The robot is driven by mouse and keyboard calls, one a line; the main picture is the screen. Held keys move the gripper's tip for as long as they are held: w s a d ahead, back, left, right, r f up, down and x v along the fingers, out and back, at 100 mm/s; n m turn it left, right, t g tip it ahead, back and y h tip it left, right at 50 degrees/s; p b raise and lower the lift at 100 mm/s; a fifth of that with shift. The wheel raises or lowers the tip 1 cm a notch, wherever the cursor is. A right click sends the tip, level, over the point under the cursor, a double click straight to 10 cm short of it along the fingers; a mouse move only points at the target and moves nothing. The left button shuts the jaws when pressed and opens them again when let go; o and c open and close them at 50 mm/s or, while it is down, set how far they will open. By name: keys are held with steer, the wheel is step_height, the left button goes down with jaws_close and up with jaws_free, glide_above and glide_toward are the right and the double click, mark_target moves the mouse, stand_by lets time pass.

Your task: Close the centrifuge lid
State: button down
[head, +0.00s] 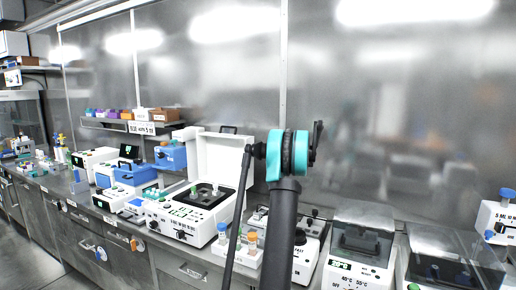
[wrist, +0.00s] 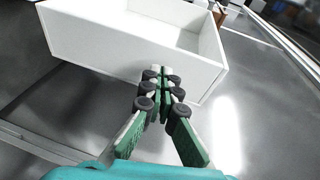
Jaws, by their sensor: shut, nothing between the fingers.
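The white centrifuge (head: 187,222) stands on the bench left of centre in the head view. Its lid (head: 222,160) is open and stands upright at the back, with the dark rotor well uncovered. In the wrist view, a white hollow box shape (wrist: 135,52), which looks like the lid, fills the upper part. My gripper (wrist: 163,78) is shut and empty, with its green and black fingertips in front of the lower right part of that white wall. I cannot tell whether they touch it. In the head view my arm hides the area right of the lid, and the fingertips are not seen.
A tube rack (head: 240,255) with coloured caps stands right of the centrifuge. Blue devices (head: 135,174) stand to its left. A heater with a clear cover (head: 358,245) stands to the right. A shelf of small boxes (head: 125,125) hangs on the metal wall behind.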

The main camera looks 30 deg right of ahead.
steer(key=d+r+m+t+h, duration=0.1)
steer(key=d+r+m+t, duration=0.1)
steer(key=d, duration=0.8)
steer(key=d+x, duration=0.1)
steer(key=x, duration=0.9)
steer(key=shift+s+a+r, duration=0.1)
steer(key=shift+s+a, duration=0.25)
steer(key=shift+a, duration=0.25)
steer(key=shift+s+a+r, duration=0.15)
steer(key=shift+s+a, duration=0.25)
steer(key=shift+a, duration=0.25)
steer(key=shift+s+a+r, duration=0.1)
steer(key=shift+s+a, duration=0.25)
steer(key=shift+a, duration=0.25)
